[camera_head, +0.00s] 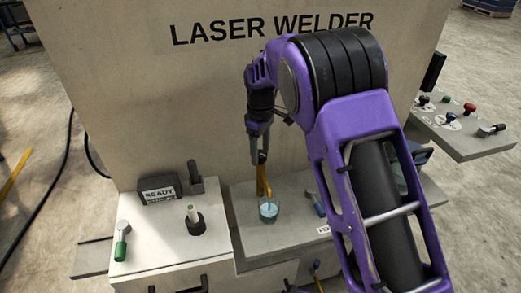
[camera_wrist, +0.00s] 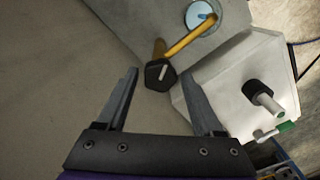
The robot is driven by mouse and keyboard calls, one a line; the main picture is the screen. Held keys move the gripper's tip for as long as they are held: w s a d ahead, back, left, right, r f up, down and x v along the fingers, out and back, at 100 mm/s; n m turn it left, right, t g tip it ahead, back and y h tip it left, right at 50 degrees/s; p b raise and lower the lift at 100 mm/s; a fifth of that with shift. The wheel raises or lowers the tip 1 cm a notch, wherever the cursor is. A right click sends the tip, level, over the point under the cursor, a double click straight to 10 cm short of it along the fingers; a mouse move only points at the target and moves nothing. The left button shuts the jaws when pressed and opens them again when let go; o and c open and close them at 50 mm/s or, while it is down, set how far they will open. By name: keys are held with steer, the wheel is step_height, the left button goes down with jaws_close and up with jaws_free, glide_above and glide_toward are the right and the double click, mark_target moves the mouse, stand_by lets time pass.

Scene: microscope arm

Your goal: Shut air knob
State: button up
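No readable label marks the air knob, so I cannot tell for sure which part it is. A black hexagonal knob (camera_wrist: 160,76) with a pale slot mark shows in the wrist view, with a yellow arm (camera_wrist: 190,38) running from it over a light blue disc (camera_wrist: 199,14). In the head view the yellow piece (camera_head: 263,182) stands over the blue disc (camera_head: 268,210). My gripper (camera_head: 259,150) points down just above it. In the wrist view my gripper (camera_wrist: 157,72) is open, with the black knob between its fingertips in the picture; contact is not visible.
A white box with a green-tipped lever (camera_head: 121,240), a black-based pin (camera_head: 194,216) and a READY display (camera_head: 158,190) stands left. A side panel (camera_head: 463,130) with several coloured knobs is at right. The tall LASER WELDER wall (camera_head: 180,90) rises close behind my gripper.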

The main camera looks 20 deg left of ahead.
jaws_close()
steer(key=shift+m, duration=0.4)
steer(key=m+p, duration=0.1)
steer(key=m, duration=0.3)
steer(key=shift+r+m, duration=0.1)
steer(key=shift+m, duration=0.3)
steer(key=m, duration=0.6)
steer(key=shift+p, duration=0.3)
steer(key=m, duration=0.6)
steer(key=shift+m, duration=0.3)
steer(key=m, duration=0.5)
steer(key=shift+m, duration=0.6)
